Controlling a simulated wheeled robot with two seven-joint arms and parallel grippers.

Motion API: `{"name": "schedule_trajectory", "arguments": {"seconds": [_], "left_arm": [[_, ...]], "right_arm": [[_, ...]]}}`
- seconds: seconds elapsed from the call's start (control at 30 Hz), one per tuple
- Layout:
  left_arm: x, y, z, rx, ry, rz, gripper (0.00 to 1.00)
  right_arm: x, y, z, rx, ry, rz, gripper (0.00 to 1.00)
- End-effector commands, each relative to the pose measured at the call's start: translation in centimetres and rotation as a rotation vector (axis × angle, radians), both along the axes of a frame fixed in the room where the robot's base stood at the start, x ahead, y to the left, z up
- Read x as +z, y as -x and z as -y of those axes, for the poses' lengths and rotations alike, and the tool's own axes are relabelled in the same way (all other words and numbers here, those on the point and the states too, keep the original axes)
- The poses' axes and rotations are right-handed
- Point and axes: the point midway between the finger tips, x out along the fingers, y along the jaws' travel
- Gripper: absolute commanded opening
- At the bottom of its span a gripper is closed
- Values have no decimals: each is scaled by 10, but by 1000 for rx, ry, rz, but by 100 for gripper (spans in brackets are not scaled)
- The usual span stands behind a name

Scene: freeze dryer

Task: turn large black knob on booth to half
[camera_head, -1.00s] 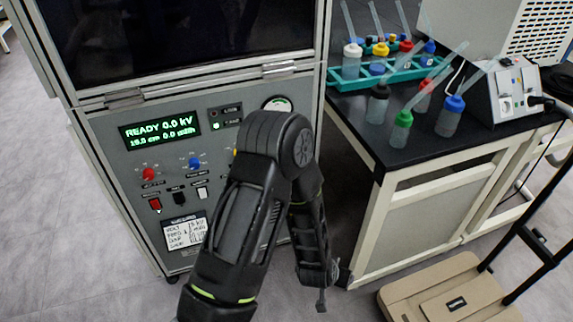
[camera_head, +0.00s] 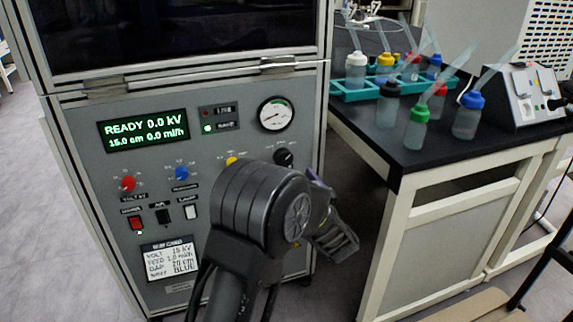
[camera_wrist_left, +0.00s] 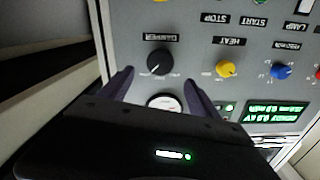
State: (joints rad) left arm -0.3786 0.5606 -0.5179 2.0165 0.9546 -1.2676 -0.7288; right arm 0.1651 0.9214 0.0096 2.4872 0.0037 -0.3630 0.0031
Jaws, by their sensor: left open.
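The large black knob (camera_head: 283,157) is on the booth's grey control panel, below the round gauge, partly hidden by my arm in the head view. In the left wrist view, where the panel appears upside down, the black knob (camera_wrist_left: 160,62) sits under the label "DAMPER". It has a pale pointer line. My left gripper (camera_wrist_left: 158,78) is open, its two dark fingers apart and pointing toward the panel. The knob shows between and just beyond the fingertips, with no visible contact. My right gripper is not in view.
A yellow knob (camera_wrist_left: 226,69) and a blue knob (camera_wrist_left: 281,71) are beside the black knob. The round gauge (camera_head: 275,114) is above it in the head view. A black-topped bench (camera_head: 400,157) with bottles stands to the right of the booth.

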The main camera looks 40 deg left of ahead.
Motion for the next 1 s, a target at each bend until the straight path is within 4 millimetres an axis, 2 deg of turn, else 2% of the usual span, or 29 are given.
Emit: {"name": "schedule_trajectory", "arguments": {"seconds": [0.17, 0.6, 0.93, 1.0], "left_arm": [[-2, -7, -10, 1, 0, 0, 72], [-2, -41, -59, 0, 0, 0, 72], [-1, -44, -64, -2, 1, -1, 72], [-1, -44, -64, -2, 1, -1, 68]], "right_arm": [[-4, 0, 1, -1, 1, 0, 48], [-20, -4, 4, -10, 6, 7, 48], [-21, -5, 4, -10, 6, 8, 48], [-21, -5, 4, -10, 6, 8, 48]]}}
